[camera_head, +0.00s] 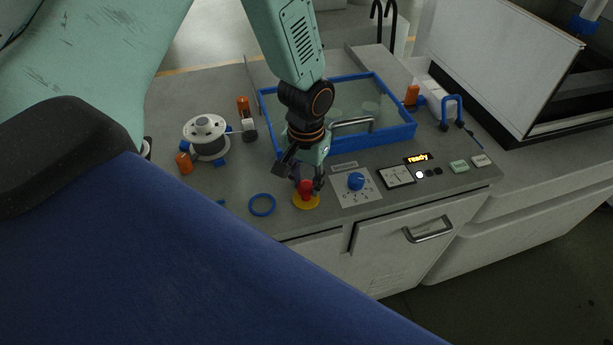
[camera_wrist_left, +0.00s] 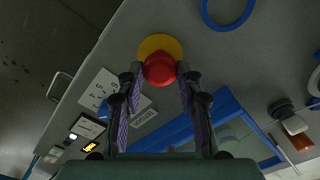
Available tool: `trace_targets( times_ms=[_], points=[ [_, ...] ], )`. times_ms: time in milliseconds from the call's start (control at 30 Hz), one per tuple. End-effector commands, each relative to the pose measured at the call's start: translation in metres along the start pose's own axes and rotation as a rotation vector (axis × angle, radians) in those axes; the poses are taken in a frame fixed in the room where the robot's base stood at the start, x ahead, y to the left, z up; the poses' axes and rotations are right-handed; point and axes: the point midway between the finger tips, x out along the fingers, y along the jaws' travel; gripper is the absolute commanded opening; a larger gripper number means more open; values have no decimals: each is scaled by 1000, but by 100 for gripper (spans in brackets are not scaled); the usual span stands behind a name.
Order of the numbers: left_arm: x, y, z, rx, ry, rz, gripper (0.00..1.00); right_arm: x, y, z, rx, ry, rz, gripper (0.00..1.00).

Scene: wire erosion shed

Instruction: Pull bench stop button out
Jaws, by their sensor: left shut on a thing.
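The bench stop button is a red mushroom button (camera_head: 306,187) on a yellow round base (camera_head: 306,202), near the front edge of the bench. My left gripper (camera_head: 307,180) reaches down onto it from above. In the left wrist view the red button (camera_wrist_left: 159,68) sits between the two fingertips of the left gripper (camera_wrist_left: 160,76), with the yellow base (camera_wrist_left: 160,45) behind it. The fingers are shut on the button from both sides. Whether the button is in or out cannot be told. My right gripper is not in view.
A blue ring (camera_head: 262,205) lies left of the button. A dial plate with a blue knob (camera_head: 356,181) is close on the right, then a gauge (camera_head: 396,176) and a lit "ready" display (camera_head: 417,158). A blue-framed tank (camera_head: 402,133) stands behind. A white spool (camera_head: 205,133) is at left.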

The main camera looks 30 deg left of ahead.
Motion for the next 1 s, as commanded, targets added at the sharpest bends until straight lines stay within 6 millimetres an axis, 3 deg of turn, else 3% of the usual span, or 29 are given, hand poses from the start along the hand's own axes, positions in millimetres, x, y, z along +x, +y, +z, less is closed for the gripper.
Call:
trace_targets(
  times_ms=[200, 233, 500, 833, 1000],
  points=[
    [-2, 0, -2, 2, 3, -1, 0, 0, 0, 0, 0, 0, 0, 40],
    [-2, 0, -2, 2, 3, -1, 36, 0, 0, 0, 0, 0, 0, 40],
    [-1, 0, -2, 1, 3, -1, 59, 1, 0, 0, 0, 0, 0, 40],
    [-2, 0, -2, 1, 3, -1, 59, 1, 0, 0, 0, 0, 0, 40],
    [-21, 0, -3, 1, 7, 0, 59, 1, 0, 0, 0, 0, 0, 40]
  ],
)
